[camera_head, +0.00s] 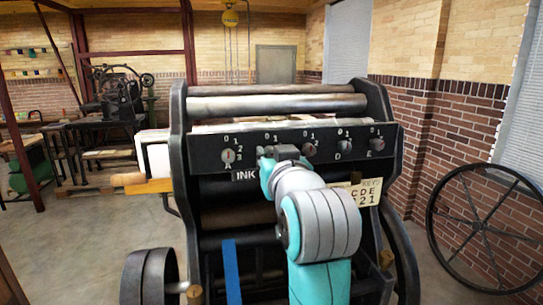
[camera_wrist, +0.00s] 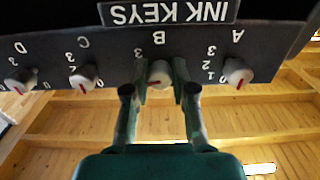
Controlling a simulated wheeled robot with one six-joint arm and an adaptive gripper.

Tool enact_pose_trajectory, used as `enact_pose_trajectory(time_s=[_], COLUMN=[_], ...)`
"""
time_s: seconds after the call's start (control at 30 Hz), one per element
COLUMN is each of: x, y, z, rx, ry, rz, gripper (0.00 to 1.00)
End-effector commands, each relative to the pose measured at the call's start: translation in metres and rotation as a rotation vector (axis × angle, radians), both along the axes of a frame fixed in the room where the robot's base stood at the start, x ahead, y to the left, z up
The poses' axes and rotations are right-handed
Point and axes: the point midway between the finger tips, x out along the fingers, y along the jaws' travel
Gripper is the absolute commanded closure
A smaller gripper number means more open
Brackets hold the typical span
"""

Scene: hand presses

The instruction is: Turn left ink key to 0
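A black panel (camera_head: 330,133) on the press carries a row of small grey ink keys with red marks and printed numbers. The leftmost, key A (camera_head: 228,156), is clear of my gripper; it shows at right in the inverted wrist view (camera_wrist: 238,72), its red mark toward the picture's bottom. Key B (camera_wrist: 160,73) lies between the two fingers of my gripper (camera_wrist: 161,85). Its red mark is partly visible. I cannot tell whether the fingers touch it. In the head view my gripper (camera_head: 275,153) hides key B.
Key C (camera_head: 308,148), key D (camera_head: 344,146) and key E (camera_head: 376,144) sit to the right along the panel. An "INK KEYS" plate (camera_wrist: 168,12) is below the keys. Press rollers (camera_head: 275,104) lie behind the panel. A spoked wheel (camera_head: 484,227) stands at right.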

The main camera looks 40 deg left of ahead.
Motion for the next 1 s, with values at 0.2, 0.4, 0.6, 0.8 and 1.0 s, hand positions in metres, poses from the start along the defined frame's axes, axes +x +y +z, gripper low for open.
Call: enact_pose_trajectory(time_s=[0.2,0.4,0.6,0.8,1.0], x=[0.0001,0.0002,0.0003,0.0005,0.0007], y=[-0.0001,-0.0001,-0.0003,-0.0005,-0.0006], z=[0.0001,0.0001,0.0001,0.0002,0.0003], rx=[-0.004,-0.038,-0.119,-0.236,-0.36], ry=[-0.005,-0.044,-0.139,-0.277,-0.422], rz=[0.0,0.0,0.0,0.0,0.0], gripper=[1.0,1.0,1.0,1.0,1.0])
